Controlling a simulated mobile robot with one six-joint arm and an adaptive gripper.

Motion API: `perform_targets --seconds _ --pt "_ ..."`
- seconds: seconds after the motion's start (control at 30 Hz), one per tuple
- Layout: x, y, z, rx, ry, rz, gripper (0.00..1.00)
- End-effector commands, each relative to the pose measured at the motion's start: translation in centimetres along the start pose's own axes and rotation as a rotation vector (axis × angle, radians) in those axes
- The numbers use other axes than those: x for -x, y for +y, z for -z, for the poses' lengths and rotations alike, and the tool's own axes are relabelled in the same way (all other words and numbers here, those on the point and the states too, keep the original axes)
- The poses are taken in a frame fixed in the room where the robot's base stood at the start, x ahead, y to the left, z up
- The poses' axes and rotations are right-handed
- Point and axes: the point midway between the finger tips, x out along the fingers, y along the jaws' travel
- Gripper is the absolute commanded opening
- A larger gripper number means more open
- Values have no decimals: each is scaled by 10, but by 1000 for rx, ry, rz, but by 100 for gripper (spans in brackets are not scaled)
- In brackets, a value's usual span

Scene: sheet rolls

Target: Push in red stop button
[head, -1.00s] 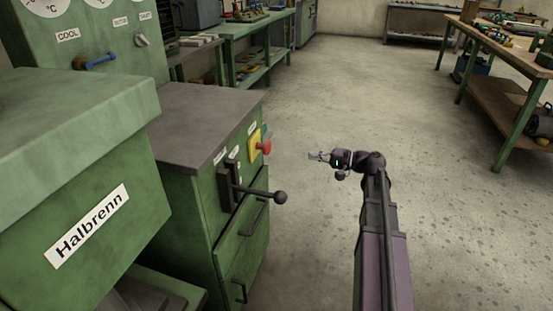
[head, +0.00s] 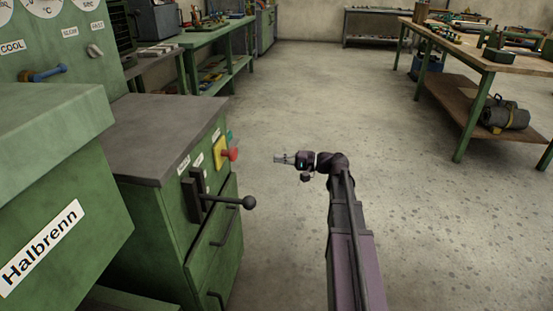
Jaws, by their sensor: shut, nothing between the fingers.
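The red stop button (head: 232,154) sticks out from a yellow plate (head: 221,152) on the front face of the green cabinet (head: 176,224). It shows side-on, near the cabinet's far top corner. My gripper (head: 277,159) is shut and empty. It points left toward the button at about the same height in the picture, with a clear gap between them. The button is not covered by my arm.
A black lever with a round knob (head: 248,202) juts from the cabinet nearer to me, beside drawer handles. Workbenches (head: 470,62) stand at the back and right. The floor (head: 420,200) is clear.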

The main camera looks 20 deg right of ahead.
Motion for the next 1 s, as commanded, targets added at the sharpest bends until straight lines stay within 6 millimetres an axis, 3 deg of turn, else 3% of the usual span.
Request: perform_targets --seconds 0.7,1.0 --pt "-96 0 0 0 -2 0 0" --pt "-122 0 0 0 -1 0 0"
